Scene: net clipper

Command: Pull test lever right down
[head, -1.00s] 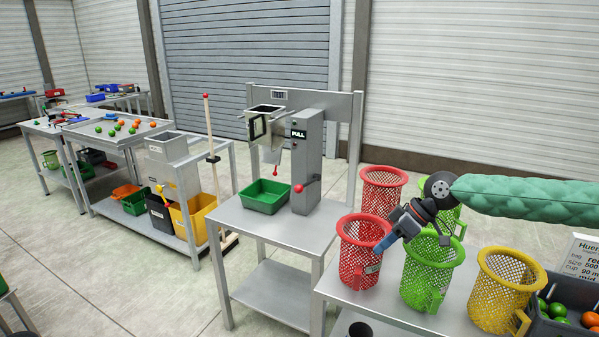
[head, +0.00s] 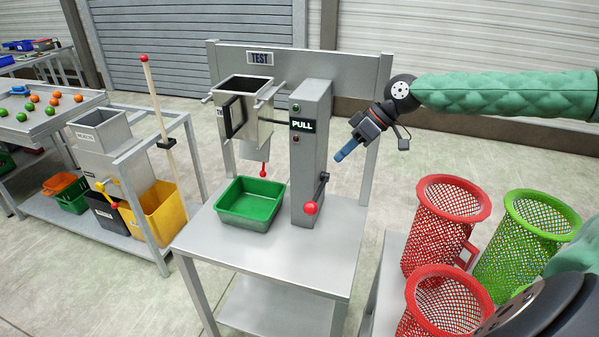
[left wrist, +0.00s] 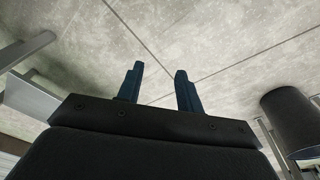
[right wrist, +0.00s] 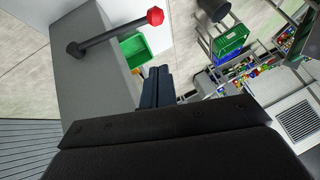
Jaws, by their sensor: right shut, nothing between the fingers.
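The test lever has a dark arm with a red ball knob (head: 311,208) on the right side of the grey column (head: 308,150) marked PULL. In the head view the knob hangs low, in front of and below the pivot. In the right wrist view the red knob (right wrist: 155,16) sticks out from the column. My right gripper (head: 340,156) is shut and empty, to the right of the column and above the knob, apart from it. My right fingers (right wrist: 158,82) also show in the right wrist view. My left gripper (left wrist: 160,85) is open and empty over the floor.
Red mesh baskets (head: 440,225) and a green one (head: 530,235) stand at the right.

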